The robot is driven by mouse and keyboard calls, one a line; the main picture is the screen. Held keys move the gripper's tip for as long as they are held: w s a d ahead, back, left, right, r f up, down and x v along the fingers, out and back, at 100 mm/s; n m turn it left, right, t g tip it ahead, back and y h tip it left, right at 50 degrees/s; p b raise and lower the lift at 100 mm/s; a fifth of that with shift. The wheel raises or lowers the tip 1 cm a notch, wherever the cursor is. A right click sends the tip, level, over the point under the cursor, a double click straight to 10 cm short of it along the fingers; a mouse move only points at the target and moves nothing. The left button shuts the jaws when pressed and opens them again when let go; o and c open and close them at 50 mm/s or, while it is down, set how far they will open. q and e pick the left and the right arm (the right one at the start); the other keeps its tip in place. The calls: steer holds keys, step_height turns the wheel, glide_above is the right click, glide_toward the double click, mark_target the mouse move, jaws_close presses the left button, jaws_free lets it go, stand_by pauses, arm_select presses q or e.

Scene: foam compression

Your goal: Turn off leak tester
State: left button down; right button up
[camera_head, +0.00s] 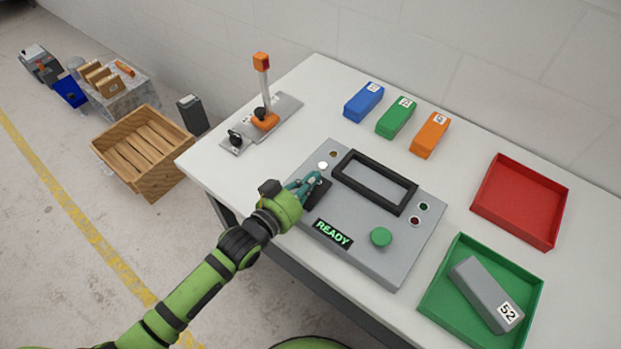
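The leak tester is a grey panel box (352,243) on the white table, with a display (333,233) reading READY in green. It has a black rectangular frame (375,181) on top, a green button (381,237), and small red (415,221) and green (423,207) round parts at its right. My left gripper (314,183) is over the tester's left side, at a dark part (318,195) beside the black frame. Its teal fingers look close together, but the arm and fingers partly hide that part; I cannot tell whether they grip it. My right gripper is not in view.
Blue (364,102), green (396,118) and orange (430,135) blocks lie behind the tester. A red tray (483,211) and a green tray (437,298) holding a grey block (486,294) labelled 52 stand right. A fixture with an orange-topped post (262,62) stands back left.

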arm_select(q)
steer(key=shift+f, duration=0.25)
